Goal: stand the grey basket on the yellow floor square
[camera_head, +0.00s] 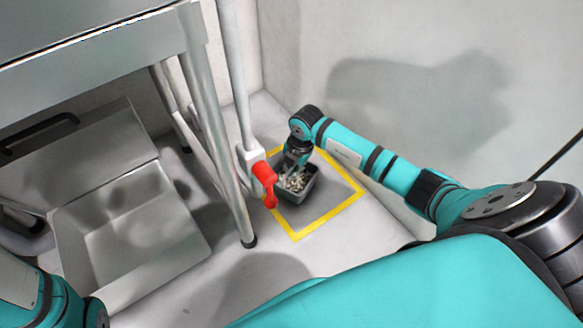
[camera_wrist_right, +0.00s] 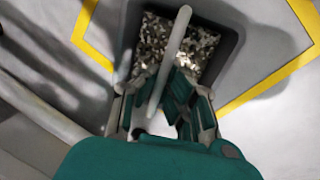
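The grey basket (camera_head: 312,188), filled with small pale and brown pieces, appears upright inside the outline of the yellow floor square (camera_head: 330,217). I cannot tell whether its bottom touches the floor. In the right wrist view the basket's dark rim (camera_wrist_right: 232,40) lies ahead, with a light handle bar (camera_wrist_right: 178,35) crossing above the contents. My right gripper (camera_head: 297,160) is over the basket. In its wrist view the fingers (camera_wrist_right: 165,76) close in on both sides of the handle bar and appear shut on it. My left arm shows at the bottom left; its gripper is out of view.
A metal table (camera_head: 110,70) with round legs stands at the left, one leg (camera_head: 235,190) close to the square. A red-handled fitting (camera_head: 264,180) on a white pipe is just left of the basket. A steel bin (camera_head: 130,235) sits under the table. Walls stand behind.

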